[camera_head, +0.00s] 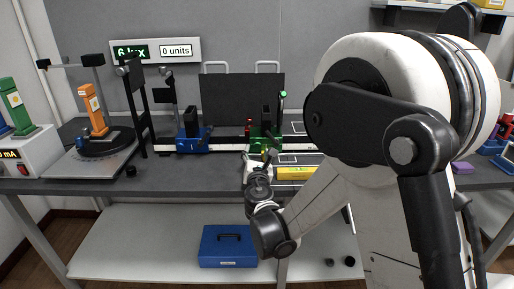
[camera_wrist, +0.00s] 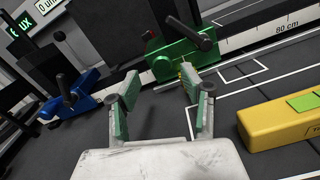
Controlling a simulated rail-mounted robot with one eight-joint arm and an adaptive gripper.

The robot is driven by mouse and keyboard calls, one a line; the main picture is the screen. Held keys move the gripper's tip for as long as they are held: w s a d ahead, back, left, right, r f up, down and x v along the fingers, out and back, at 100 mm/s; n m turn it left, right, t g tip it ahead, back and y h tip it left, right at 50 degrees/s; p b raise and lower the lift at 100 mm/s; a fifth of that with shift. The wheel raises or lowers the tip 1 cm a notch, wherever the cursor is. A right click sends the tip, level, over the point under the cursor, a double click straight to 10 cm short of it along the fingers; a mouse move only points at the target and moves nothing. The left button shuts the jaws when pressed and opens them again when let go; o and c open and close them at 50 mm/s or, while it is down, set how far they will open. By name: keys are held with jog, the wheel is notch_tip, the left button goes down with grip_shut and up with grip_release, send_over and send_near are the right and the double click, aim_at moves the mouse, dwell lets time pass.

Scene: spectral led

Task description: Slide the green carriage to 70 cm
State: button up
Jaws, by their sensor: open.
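The green carriage (camera_head: 275,146) stands on the rail (camera_head: 228,143) at the back of the bench, carrying a dark upright plate. In the wrist view, the green carriage (camera_wrist: 184,52) is just beyond my fingertips, with a black lever on its right side. My gripper (camera_wrist: 158,84) is open and empty, its two green-padded fingers apart. The right fingertip appears close to the carriage's lower front; I cannot tell whether they touch. In the head view, my gripper (camera_head: 261,162) is in front of the carriage. An 80 cm mark (camera_wrist: 287,28) shows right of the carriage; its exact reading is hidden.
A blue carriage (camera_head: 193,143) stands on the rail to the left. A yellow box (camera_wrist: 282,119) lies on the bench right of my gripper. An orange holder (camera_head: 94,110) is on a turntable far left. A display (camera_head: 132,51) reads about 6 lux. White outlines mark the bench.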

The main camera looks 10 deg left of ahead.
jog(key=s, duration=0.3)
jog(key=s+d, duration=0.1)
jog(key=s, duration=0.2)
jog(key=shift+s+d, duration=0.1)
jog(key=shift+s, duration=0.1)
